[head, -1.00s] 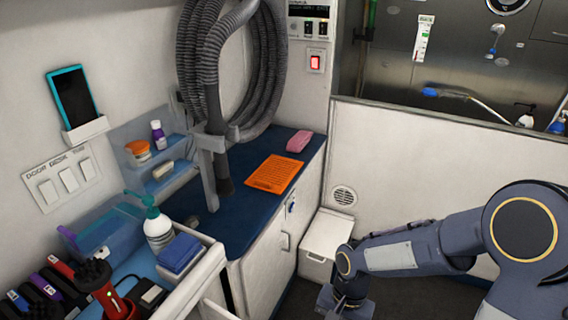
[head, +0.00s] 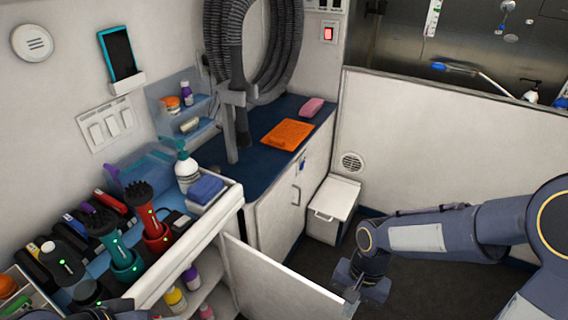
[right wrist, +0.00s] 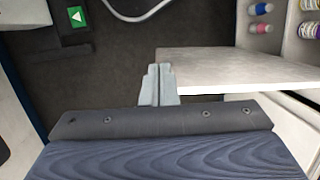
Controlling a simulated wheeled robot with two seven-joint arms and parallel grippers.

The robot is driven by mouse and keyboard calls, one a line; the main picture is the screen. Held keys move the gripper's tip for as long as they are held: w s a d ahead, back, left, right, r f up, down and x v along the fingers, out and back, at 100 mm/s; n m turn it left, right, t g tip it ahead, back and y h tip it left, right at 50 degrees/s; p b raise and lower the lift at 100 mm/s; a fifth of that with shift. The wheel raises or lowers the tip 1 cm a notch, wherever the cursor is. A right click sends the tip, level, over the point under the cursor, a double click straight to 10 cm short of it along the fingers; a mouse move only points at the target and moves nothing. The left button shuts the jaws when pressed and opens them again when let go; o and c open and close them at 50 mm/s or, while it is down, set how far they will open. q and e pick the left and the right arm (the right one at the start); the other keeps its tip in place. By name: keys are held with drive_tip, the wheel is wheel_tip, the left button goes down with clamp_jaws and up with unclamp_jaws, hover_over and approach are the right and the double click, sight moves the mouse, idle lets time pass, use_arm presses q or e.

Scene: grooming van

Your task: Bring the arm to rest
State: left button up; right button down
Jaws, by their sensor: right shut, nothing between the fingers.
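My right arm (head: 430,236) reaches in from the right in the head view, held out over the floor. Its gripper (head: 350,291) points downward and sits beside the free edge of an open white cabinet door (head: 268,277). In the right wrist view, the gripper's two grey fingers (right wrist: 157,84) are together with nothing between them. The door's white panel (right wrist: 240,70) lies just right of the fingertips; I cannot tell whether they touch. My left gripper is not seen.
The open cabinet holds several bottles (head: 175,299). Above it, a crowded counter carries clippers, a red dryer (head: 152,232) and a pump bottle (head: 187,169). A white bin (head: 331,208) stands behind my right gripper. Dark floor (head: 400,300) is clear below the arm.

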drive_tip(key=s+d+r+n+t+p, duration=0.1)
drive_tip(key=s+d+r+t, duration=0.1)
drive_tip(key=r, duration=0.4)
drive_tip(key=s+d+r+n+t+y+p, duration=0.1)
drive_tip(key=s+d+r+n+t, duration=0.1)
drive_tip(key=s+r, duration=0.3)
drive_tip(key=s+d+r+n+t+y+p, duration=0.1)
drive_tip(key=s+d+r+t, duration=0.1)
drive_tip(key=r, duration=0.4)
drive_tip(key=shift+s+r+t, duration=0.3)
drive_tip(key=shift+s+t, duration=0.5)
drive_tip(key=shift+s, duration=0.05)
